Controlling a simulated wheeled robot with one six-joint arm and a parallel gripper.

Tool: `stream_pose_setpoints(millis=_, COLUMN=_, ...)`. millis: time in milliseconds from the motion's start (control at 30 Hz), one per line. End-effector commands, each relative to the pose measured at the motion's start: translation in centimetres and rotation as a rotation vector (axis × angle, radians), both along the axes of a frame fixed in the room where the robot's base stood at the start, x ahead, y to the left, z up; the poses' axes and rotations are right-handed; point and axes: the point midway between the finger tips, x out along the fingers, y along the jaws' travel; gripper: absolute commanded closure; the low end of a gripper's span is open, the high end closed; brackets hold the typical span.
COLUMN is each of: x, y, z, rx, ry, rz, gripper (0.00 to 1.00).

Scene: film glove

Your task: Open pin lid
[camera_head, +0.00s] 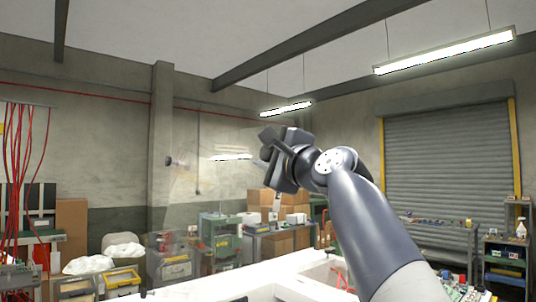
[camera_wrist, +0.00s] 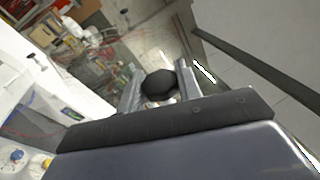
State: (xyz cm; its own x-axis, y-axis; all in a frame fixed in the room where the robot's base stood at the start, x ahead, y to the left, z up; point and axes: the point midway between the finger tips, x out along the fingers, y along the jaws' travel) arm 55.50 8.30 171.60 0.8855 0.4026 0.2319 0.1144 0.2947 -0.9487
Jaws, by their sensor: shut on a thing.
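A clear, see-through lid (camera_head: 205,190) stands raised and tilted in the middle of the head view, left of my gripper (camera_head: 267,150). Its edges are faint against the room behind. A dark round knob (camera_head: 170,161) sticks out near its upper left. In the wrist view a black round knob (camera_wrist: 158,86) sits between the two grey fingers of my gripper (camera_wrist: 158,95), which is shut on it. The held knob is hard to make out in the head view, where my gripper covers it. The white machine body (camera_head: 270,275) is below.
A roller shutter (camera_head: 445,160) and a bench with parts (camera_head: 435,235) are at the right. Shelves and cardboard boxes (camera_head: 290,215) stand behind. Red cables (camera_head: 25,150) hang at the far left. The air above my gripper looks clear.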

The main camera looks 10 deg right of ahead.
Motion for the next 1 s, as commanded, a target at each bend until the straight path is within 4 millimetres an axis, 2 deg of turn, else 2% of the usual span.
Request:
stream_pose_setpoints(millis=167, x=-0.1, y=0.0, z=0.1, rx=0.001, ry=-0.001, rz=0.002, gripper=1.00)
stream_pose_setpoints(millis=200, x=-0.1, y=0.0, z=0.1, rx=0.001, ry=-0.001, rz=0.002, gripper=0.63)
stream_pose_setpoints(millis=433, x=0.0, y=0.0, z=0.0, rx=0.001, ry=0.000, rz=0.001, gripper=0.45)
stream_pose_setpoints(millis=767, x=-0.6, y=-0.3, z=-0.3, rx=0.000, ry=0.000, rz=0.000, gripper=0.45)
stream_pose_setpoints(millis=1000, x=-4.4, y=-2.1, z=-1.5, rx=0.000, ry=-0.003, rz=-0.004, gripper=0.45)
